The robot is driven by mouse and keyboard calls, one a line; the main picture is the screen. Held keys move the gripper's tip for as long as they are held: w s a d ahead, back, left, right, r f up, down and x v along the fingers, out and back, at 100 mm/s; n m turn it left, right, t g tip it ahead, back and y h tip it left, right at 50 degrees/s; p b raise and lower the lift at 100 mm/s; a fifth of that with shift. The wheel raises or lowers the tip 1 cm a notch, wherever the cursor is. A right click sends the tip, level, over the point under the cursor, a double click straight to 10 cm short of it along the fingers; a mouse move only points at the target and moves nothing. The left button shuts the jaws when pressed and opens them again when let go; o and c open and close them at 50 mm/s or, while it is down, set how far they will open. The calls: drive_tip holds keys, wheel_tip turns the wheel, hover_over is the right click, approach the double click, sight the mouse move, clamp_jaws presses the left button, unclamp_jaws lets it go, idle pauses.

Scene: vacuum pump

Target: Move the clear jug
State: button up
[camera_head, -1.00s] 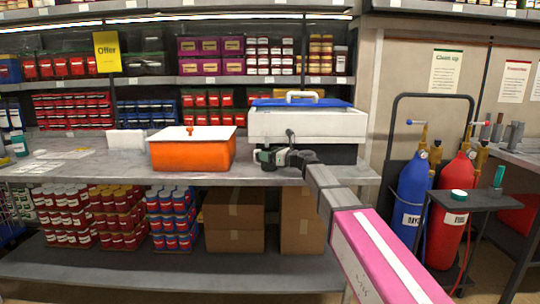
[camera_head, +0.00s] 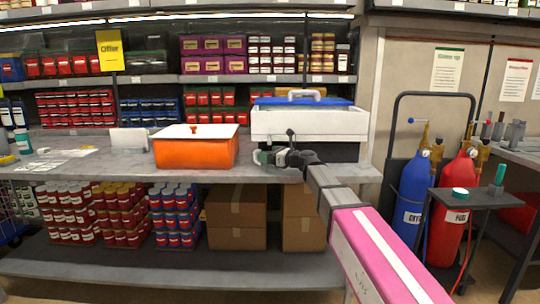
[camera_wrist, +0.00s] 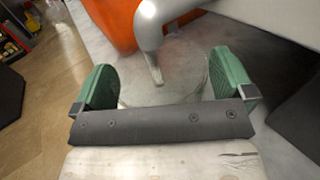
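The clear jug (camera_wrist: 180,75) is a faint see-through round shape in the wrist view, lying between my gripper's two green fingers. Its outline is hard to make out. My gripper (camera_wrist: 165,82) is open, one finger on each side of the jug; I cannot tell whether either finger touches it. In the head view my gripper (camera_head: 265,158) is over the front of the grey counter, just in front of the white box. I cannot pick out the jug there.
An orange container (camera_head: 195,153) with a white lid stands left of my gripper. The white box (camera_head: 310,122) with a blue lid is close behind. A grey curved part (camera_wrist: 150,30) stands just beyond the fingers. The counter (camera_head: 95,160) has free room at left.

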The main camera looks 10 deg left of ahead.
drive_tip(key=v, duration=1)
drive_tip(key=shift+s+d, duration=0.15)
drive_tip(key=shift+d, duration=0.25)
